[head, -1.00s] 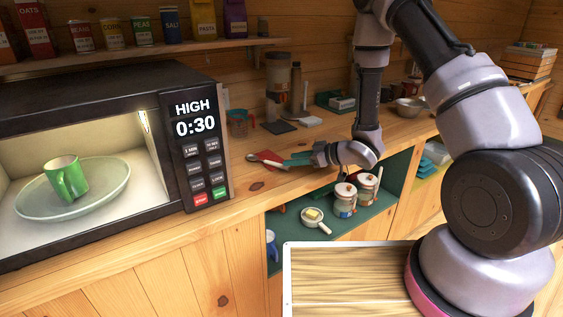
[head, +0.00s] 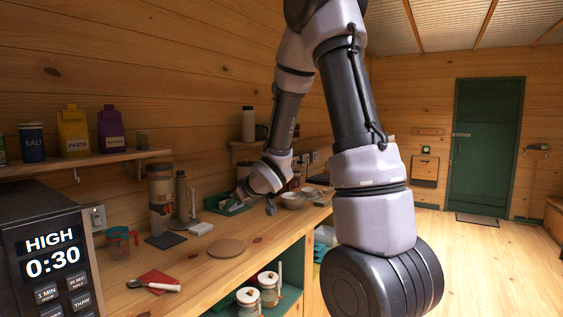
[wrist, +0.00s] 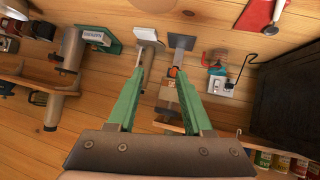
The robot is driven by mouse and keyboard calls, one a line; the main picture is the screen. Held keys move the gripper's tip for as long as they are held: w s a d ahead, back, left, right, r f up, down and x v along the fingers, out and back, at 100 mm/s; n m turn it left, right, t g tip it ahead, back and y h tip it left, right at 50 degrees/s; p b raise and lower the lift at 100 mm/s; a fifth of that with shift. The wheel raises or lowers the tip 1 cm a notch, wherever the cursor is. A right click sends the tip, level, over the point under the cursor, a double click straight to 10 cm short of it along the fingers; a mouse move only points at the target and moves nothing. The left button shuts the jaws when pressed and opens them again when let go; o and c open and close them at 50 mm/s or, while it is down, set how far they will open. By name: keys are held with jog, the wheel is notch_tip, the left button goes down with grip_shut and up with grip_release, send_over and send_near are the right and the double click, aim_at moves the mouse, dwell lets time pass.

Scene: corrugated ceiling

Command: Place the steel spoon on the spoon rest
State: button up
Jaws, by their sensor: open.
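The spoon (head: 165,287), with a pale handle and a greyish bowl, lies on the counter across a flat red piece (head: 157,277). Its bowl end reaches past the red piece's left edge. Whether the red piece is the spoon rest I cannot tell for sure. Both show at the top right of the wrist view, the red piece (wrist: 256,16) and part of the spoon (wrist: 277,11). My gripper (wrist: 159,72) is open, its two green fingers apart with nothing held between them. In the head view my wrist is over the far counter, well away from the spoon.
On the counter stand a measuring cup (head: 119,242), a dark square plate (head: 166,240), a white block (head: 200,229), a round wooden board (head: 226,249) and bowls (head: 291,200). The microwave (head: 42,262) is at left. Jars (head: 268,287) stand on the lower shelf.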

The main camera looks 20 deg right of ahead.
jog(key=s+d+r+m+g+h, duration=0.1)
jog(key=s+d+r+m+h, duration=0.1)
jog(key=s+d+r+m, duration=0.25)
jog(key=s+d+r+m+h, duration=0.1)
jog(key=s+d+r, duration=0.2)
jog(key=s+r, duration=0.4)
jog(key=s+a+r+m+g+y, duration=0.1)
jog(key=s+r+m, duration=0.1)
jog(key=s, duration=0.6)
jog(key=s+a+r+m+g, duration=0.1)
jog(key=s+r, duration=0.3)
jog(key=s, duration=0.4)
jog(key=shift+s+a+m+y, duration=0.3)
jog(key=shift+a+m+y, duration=0.1)
jog(key=shift+a+m, duration=0.3)
